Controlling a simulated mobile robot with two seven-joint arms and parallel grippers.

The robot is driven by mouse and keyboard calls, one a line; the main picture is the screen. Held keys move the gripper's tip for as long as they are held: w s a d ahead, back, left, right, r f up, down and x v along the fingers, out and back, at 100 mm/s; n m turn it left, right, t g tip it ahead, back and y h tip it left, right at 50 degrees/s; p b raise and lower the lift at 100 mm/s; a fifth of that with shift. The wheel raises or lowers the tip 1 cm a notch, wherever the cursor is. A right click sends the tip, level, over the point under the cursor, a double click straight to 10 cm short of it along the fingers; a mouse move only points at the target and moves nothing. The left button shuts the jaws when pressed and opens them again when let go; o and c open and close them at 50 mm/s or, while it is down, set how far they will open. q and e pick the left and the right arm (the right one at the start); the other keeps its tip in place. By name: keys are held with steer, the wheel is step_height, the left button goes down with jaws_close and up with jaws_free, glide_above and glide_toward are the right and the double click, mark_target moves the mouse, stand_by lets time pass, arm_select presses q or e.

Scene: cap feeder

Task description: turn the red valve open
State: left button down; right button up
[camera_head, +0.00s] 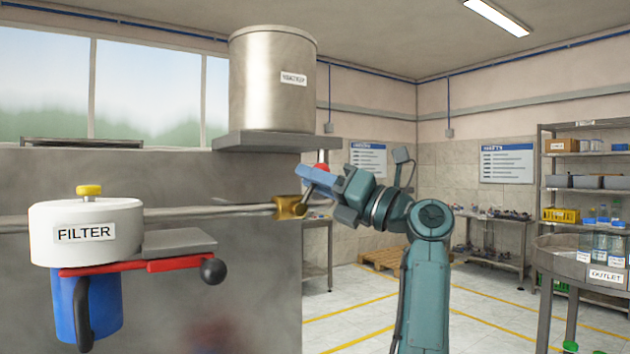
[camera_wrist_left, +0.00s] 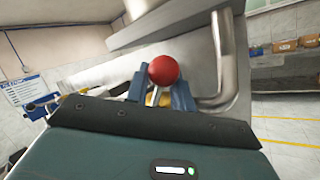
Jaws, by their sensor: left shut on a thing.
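The red valve shows as a round red knob (camera_head: 321,168) on a thin metal stem above a brass body (camera_head: 290,207) on the horizontal pipe, under the steel tank. My left gripper (camera_head: 318,180) reaches it from the right, with its blue fingers just below the knob. In the left wrist view the knob (camera_wrist_left: 163,70) stands up between the two blue fingers (camera_wrist_left: 160,92), which are shut on its stem. Part of the stem is hidden by the fingers. My right gripper is not in view.
A steel tank (camera_head: 272,85) sits on a grey shelf (camera_head: 275,142) right above the gripper. A white filter housing (camera_head: 85,228) with a red lever and black ball (camera_head: 213,271) stands at left. A round outlet table (camera_head: 560,258) is at right. Open floor lies behind the arm.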

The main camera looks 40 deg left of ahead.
arm_select(q)
steer(key=c, duration=1.2)
jaws_free()
steer(key=shift+c, duration=0.2)
steer(key=shift+d, duration=0.1)
steer(key=b+v, duration=0.1)
steer(key=v, duration=1.2)
steer(key=shift+b, duration=0.3)
